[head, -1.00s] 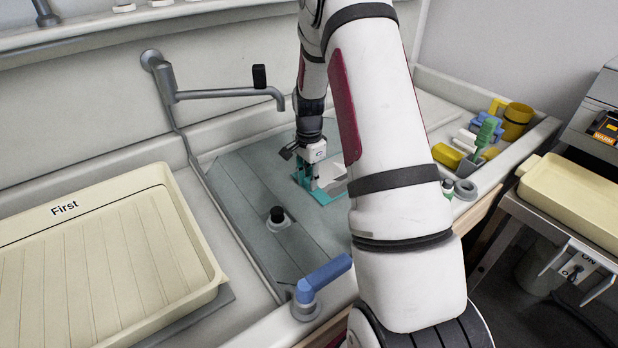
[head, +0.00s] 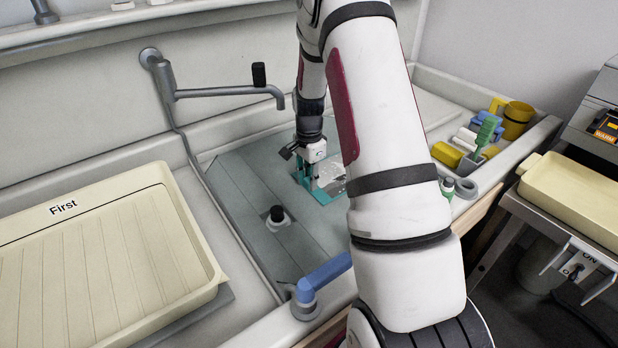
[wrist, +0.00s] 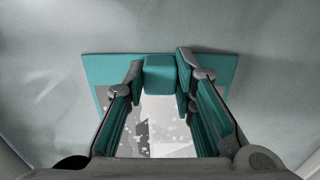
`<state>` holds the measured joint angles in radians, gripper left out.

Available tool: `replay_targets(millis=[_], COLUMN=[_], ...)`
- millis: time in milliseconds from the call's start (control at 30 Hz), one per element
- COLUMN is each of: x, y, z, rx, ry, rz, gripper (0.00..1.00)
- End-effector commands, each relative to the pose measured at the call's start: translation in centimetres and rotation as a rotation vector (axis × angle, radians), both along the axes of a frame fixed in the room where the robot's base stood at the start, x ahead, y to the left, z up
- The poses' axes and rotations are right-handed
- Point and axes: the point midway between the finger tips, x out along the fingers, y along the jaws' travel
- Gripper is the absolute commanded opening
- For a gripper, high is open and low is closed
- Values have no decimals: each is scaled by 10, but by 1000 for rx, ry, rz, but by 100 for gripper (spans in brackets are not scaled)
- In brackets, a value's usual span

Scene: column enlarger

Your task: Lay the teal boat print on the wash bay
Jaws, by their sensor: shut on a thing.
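The teal boat print (head: 327,198) has a teal border and a pale, speckled picture. In the head view it appears flat on or just above the grey floor of the wash bay (head: 240,190), at its right side; I cannot tell whether it touches. My gripper (head: 312,180) points down over it, shut on the print's raised teal block. The wrist view shows my gripper (wrist: 160,78) with a finger on each side of that block (wrist: 158,80). The fingers and my arm hide part of the print (wrist: 222,64).
A tap (head: 215,93) reaches over the bay. A black-topped drain plug (head: 277,214) and a blue lever (head: 323,276) are nearer. A cream tray (head: 90,265) marked "First" stands left. Yellow, green and white items crowd the right ledge, including a yellow cup (head: 516,120).

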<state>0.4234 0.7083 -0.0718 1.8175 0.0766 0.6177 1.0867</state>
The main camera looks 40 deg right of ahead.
Motion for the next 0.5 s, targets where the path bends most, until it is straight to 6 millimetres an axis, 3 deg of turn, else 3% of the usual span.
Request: replay_targets(millis=[333, 367, 467, 500], x=[0, 0, 0, 0], y=[0, 0, 0, 0], z=[-4, -4, -4, -4], rx=[0, 0, 0, 0], ry=[0, 0, 0, 0], rz=[0, 0, 0, 0], gripper=[0, 26, 48, 48])
